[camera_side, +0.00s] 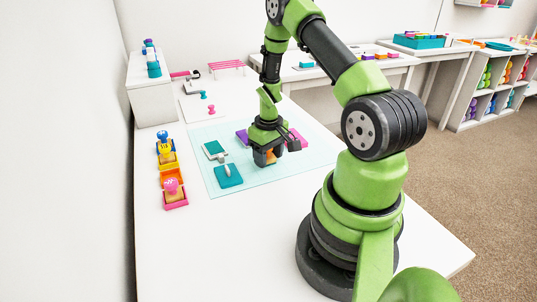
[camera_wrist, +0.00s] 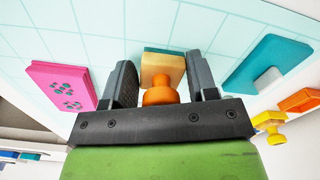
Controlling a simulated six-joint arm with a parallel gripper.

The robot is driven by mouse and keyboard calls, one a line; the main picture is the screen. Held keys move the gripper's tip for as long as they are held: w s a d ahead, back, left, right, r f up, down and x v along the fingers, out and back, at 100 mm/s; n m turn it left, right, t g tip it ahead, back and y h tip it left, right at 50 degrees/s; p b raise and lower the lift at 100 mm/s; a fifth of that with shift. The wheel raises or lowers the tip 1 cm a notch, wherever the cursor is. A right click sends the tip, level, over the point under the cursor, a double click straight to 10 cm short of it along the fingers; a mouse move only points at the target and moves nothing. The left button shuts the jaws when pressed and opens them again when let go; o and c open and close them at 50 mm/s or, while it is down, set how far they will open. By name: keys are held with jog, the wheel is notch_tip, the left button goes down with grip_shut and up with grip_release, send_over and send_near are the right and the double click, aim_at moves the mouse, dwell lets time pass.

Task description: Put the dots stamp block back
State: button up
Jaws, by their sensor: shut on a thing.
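The dots stamp block (camera_wrist: 163,70) is a pale wooden block with an orange knob. My gripper (camera_wrist: 162,78) is shut on it, with one dark finger on each side. In the side view my gripper (camera_side: 265,155) is low over the cutting mat (camera_side: 300,168), and the orange of the block (camera_side: 262,158) shows beneath it. I cannot tell whether the block touches the surface below. A pink card (camera_wrist: 60,86) with teal dots lies left of the block in the wrist view. The stamp rack (camera_side: 172,175) stands at the left, and its orange section looks empty.
The rack holds a blue stamp (camera_side: 163,136), a yellow stamp (camera_side: 165,149) and a pink stamp (camera_side: 171,186). Two teal items (camera_side: 228,176) lie on the mat between rack and gripper. The table's front left is clear.

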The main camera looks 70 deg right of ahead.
jog(key=o, duration=1)
jog(key=shift+f, duration=0.1)
notch_tip(320, 180, up, 12)
jog(key=shift+r, duration=0.1)
jog(key=s+a+r+t, duration=0.2)
jog(key=a+r+t, duration=0.3)
jog(key=a+r, duration=1.15)
jog(key=s+a+r+t+y, duration=0.2)
jog(key=s+a, duration=0.4)
jog(key=a, duration=0.1)
jog(key=shift+s+n, duration=0.35)
jog(key=shift+n, duration=0.05)
